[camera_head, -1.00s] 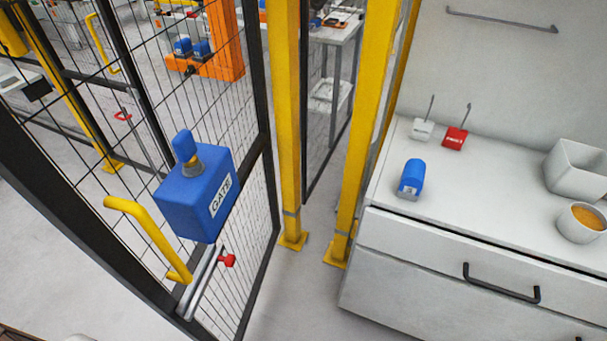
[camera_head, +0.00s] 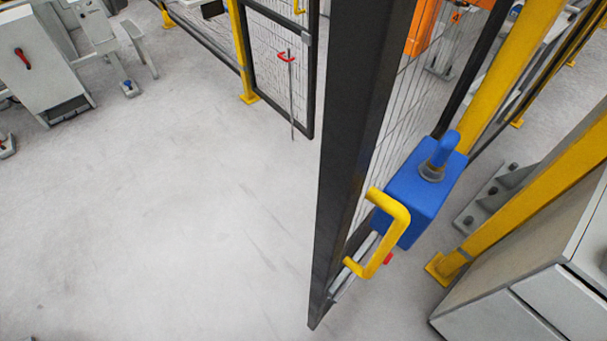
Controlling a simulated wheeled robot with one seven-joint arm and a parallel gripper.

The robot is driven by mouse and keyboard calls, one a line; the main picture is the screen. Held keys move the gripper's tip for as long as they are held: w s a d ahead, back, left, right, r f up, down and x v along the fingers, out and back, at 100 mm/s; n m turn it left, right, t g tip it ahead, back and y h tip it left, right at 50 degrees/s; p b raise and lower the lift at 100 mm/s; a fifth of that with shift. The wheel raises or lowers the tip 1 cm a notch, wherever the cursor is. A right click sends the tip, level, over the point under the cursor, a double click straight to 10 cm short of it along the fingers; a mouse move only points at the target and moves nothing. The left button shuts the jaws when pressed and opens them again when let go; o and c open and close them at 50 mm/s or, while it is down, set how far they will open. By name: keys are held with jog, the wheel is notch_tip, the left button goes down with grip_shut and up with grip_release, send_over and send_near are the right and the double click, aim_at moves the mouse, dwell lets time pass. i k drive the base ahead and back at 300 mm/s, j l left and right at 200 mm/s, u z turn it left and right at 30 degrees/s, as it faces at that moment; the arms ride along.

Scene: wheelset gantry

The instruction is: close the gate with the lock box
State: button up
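The gate (camera_head: 345,150) is a dark-framed mesh panel, seen at a steep angle at centre right. It stands open, its near edge swung out from the yellow posts. The blue lock box (camera_head: 413,190) with a blue knob on top is mounted on the gate. A yellow pull handle (camera_head: 399,237) sticks out beside the box. A silver bolt bar with a red knob (camera_head: 388,259) sits below the box, partly hidden by the handle. The box's label is turned out of sight. My gripper is not in view.
Yellow posts (camera_head: 530,215) stand to the right of the gate, by a white drawer cabinet (camera_head: 545,305). Another mesh panel (camera_head: 282,65) with a red-handled rod (camera_head: 290,85) stands at the back. A grey machine (camera_head: 40,65) is at far left. The floor (camera_head: 180,220) left of the gate is clear.

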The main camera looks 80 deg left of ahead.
aim_at(367, 39)
jog(key=u, duration=1.75)
jog(key=k+u, duration=0.15)
jog(key=k, duration=0.4)
jog(key=i+l+u, duration=0.15)
jog(key=l, duration=0.2)
jog(key=i+l+u, duration=0.15)
jog(key=l, duration=0.25)
jog(key=i+l+u, duration=0.2)
jog(key=l, duration=0.2)
jog(key=k+j+u, duration=0.1)
jog(key=k, duration=0.15)
jog(key=k+j+u, duration=0.1)
jog(key=k, duration=0.2)
jog(key=i+j, duration=0.15)
jog(key=j, duration=0.15)
jog(key=i+j, duration=0.2)
jog(key=j, duration=0.15)
